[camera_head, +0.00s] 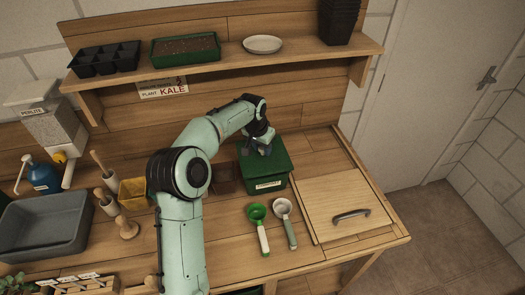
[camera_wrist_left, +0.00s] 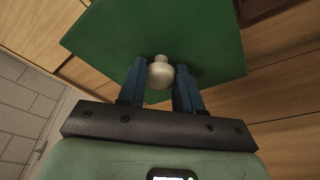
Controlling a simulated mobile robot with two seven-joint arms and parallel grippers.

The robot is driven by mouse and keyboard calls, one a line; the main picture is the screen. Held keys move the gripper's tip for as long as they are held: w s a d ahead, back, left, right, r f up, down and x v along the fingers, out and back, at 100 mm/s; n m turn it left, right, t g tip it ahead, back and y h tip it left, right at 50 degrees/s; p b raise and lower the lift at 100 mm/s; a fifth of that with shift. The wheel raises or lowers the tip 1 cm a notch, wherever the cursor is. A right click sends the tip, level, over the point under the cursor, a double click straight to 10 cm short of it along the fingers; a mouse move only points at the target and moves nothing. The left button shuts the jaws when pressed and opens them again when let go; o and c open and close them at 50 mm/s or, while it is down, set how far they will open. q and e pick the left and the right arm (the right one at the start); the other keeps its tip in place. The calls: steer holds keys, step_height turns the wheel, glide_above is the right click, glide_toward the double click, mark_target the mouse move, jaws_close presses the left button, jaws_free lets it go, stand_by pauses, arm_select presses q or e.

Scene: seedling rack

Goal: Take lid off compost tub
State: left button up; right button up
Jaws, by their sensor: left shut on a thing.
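The green compost tub (camera_head: 266,186) stands on the wooden bench, with a pale label on its front. Its green lid (camera_head: 277,160) is on top of it; I cannot tell whether there is any gap between them. In the left wrist view the lid (camera_wrist_left: 215,45) fills the top, with a pale round knob (camera_wrist_left: 160,72) at its middle. My left gripper (camera_head: 263,148) is over the lid in the head view. In the left wrist view its blue fingers (camera_wrist_left: 160,80) are shut on the knob, one on each side. My right gripper is not in view.
A green scoop (camera_head: 259,228) and a grey-white scoop (camera_head: 286,222) lie in front of the tub. A wooden panel with a dark handle (camera_head: 350,215) is at the right. A shelf (camera_head: 220,62) with trays runs above. A grey basin (camera_head: 45,225) is at the left.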

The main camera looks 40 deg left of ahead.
arm_select(q)
step_height(320, 180, up, 18)
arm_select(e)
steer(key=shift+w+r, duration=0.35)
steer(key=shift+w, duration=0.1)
